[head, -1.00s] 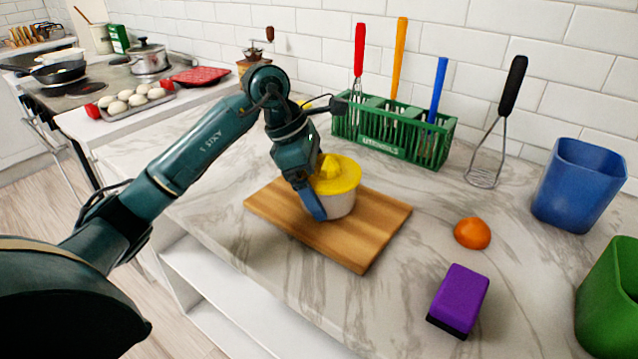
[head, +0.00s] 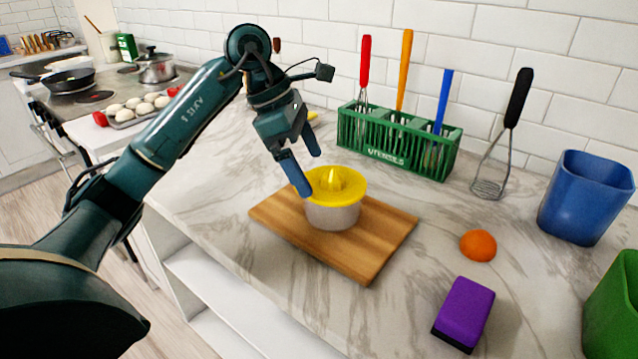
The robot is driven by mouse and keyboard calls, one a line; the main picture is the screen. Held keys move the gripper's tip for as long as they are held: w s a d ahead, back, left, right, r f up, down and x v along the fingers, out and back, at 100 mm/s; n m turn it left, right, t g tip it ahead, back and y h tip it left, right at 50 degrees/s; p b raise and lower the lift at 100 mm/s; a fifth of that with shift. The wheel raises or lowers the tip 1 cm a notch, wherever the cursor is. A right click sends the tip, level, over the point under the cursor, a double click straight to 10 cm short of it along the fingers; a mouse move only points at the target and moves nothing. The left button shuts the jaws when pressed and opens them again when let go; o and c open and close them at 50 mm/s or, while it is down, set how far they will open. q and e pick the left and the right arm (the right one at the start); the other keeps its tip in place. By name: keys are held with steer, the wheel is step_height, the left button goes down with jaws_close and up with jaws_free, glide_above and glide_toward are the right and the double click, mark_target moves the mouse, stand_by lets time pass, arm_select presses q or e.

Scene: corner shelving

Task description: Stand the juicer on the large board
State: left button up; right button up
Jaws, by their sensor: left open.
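The juicer (head: 333,208), with a yellow top and a pale, whitish bowl, stands upright on the large wooden board (head: 372,257), towards its back part. The board lies flat on the marble counter. My left gripper (head: 308,174) is open and empty, just above and to the left of the juicer. One blue fingertip overlaps the yellow rim in the picture; I cannot tell whether it touches. My right gripper is not in view.
An orange (head: 478,245), a purple sponge-like block (head: 464,312), a blue cup (head: 585,200) and a green cup (head: 612,315) stand to the right.

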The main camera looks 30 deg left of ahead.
arm_select(q)
steer(key=v, duration=0.4)
steer(key=shift+a+r, duration=0.1)
steer(key=shift+r, duration=0.1)
steer(key=shift+s, duration=0.15)
